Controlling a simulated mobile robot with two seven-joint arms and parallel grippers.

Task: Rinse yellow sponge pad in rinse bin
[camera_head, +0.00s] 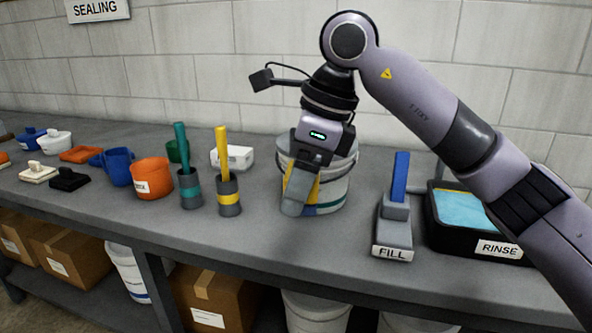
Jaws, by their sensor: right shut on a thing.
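My right gripper (297,195) points down in front of a white bucket and is shut on the yellow sponge pad (311,189). Only yellow parts of the pad show beside the grey finger; the rest is hidden. The pad is left of the rinse bin and apart from it. The rinse bin (448,236) is a black tray labelled RINSE, with light blue water in it, at the right of the bench. My right forearm hides part of its right side. My left gripper is not in view.
A grey FILL stand (395,230) with an upright blue piece is between my gripper and the bin. The white bucket (343,175) is behind the gripper. Yellow-handled (229,197) and teal-handled (189,190) tools and an orange cup (152,178) stand to the left.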

